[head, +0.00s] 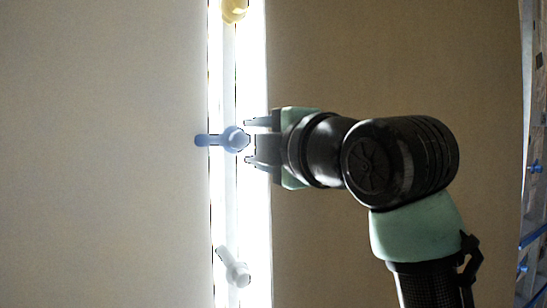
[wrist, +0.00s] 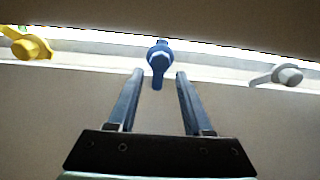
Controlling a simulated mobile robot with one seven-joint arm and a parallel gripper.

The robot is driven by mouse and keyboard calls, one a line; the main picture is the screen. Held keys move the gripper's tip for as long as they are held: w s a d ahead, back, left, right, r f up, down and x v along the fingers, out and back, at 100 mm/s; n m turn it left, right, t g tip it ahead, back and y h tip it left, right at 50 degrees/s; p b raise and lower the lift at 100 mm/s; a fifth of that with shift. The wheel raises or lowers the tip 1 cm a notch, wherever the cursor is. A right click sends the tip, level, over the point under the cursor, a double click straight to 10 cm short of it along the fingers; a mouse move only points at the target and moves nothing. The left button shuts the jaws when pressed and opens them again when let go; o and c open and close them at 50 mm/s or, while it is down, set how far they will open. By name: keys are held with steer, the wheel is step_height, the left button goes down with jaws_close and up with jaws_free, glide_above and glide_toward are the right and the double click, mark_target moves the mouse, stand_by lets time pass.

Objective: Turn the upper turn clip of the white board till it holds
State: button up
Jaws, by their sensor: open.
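Three turn clips sit on the pale upright strip (head: 230,195) between two large beige panels. The blue clip (head: 235,140) is in the middle; its lever points left and reaches the left panel's edge. A pale grey clip (head: 238,273) is below, its lever slanting up and left. I cannot tell for sure which panel is the white board. My gripper (head: 248,141) is open, just right of the blue clip, fingers one above the other. In the wrist view the blue clip (wrist: 159,59) lies between and slightly beyond the fingertips (wrist: 159,76); no contact shows.
The right panel (head: 320,60) lies behind my arm. A blue-edged rack or frame (head: 535,200) stands at the far right.

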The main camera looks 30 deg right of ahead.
steer(key=s+b, duration=0.1)
steer(key=s, duration=0.5)
steer(key=shift+d, duration=0.1)
steer(key=a+m+t+y, duration=0.1)
steer(key=a+m+t, duration=0.4)
steer(key=a+m, duration=0.45)
steer(key=s+a+r+m+t+h, duration=0.1)
steer(key=s+a+m+t, duration=0.3)
steer(key=s+a+m, duration=0.5)
steer(key=shift+s+a+h, duration=0.3)
steer(key=shift+s, duration=0.05)
steer(key=shift+r, duration=0.1)
